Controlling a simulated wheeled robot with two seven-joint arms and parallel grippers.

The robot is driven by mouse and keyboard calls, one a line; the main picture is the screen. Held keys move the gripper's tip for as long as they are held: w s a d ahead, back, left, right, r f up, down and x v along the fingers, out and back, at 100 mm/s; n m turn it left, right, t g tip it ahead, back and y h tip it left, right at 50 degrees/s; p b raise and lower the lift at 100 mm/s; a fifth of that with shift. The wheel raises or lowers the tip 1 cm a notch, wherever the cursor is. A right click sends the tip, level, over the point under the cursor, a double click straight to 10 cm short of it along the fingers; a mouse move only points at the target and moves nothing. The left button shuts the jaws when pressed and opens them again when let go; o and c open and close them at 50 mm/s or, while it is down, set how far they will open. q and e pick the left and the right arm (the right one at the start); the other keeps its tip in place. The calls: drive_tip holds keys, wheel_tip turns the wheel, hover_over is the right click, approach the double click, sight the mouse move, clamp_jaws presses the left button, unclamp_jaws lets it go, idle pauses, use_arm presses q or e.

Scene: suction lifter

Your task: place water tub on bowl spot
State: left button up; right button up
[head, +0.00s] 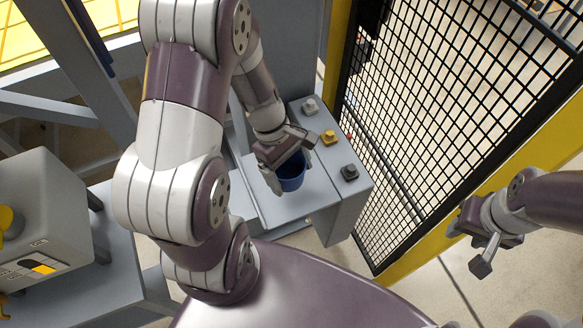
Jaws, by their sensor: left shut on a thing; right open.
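A dark blue tub (291,178) is at the grey metal stand (262,203), in the middle of the head view. My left gripper (284,170) is shut on the tub, with a finger showing on its left side. The tub appears upright, and part of it is hidden by the gripper. I cannot tell whether its base touches the surface below. No separately marked bowl spot is clear to me. My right gripper (478,250) is open and empty, at the right near the yellow-framed fence.
A sloped panel beside the tub carries a grey button (310,105), a yellow button (329,137) and a dark button (349,172). A black mesh fence (440,100) with a yellow frame stands to the right. A grey machine box (42,215) is at the left.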

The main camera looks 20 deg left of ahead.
sight(291, 166)
use_arm(q)
drive_tip(key=w+f, duration=0.1)
drive_tip(key=w+a+f, duration=0.1)
drive_tip(key=w, duration=0.1)
drive_tip(key=shift+w+a, duration=0.1)
drive_tip(key=shift+a, duration=0.1)
wheel_tip(291, 166, down, 4)
drive_tip(key=shift+r+p, duration=0.2)
drive_tip(key=shift+p, duration=0.2)
drive_tip(key=shift+a+f, duration=0.15)
drive_tip(key=shift+f, duration=0.35)
drive_tip(key=o, duration=0.8)
drive_tip(key=shift+r, duration=0.1)
use_arm(e)
drive_tip(key=shift+w+d+r, duration=0.25)
drive_tip(key=shift+w+r, duration=0.05)
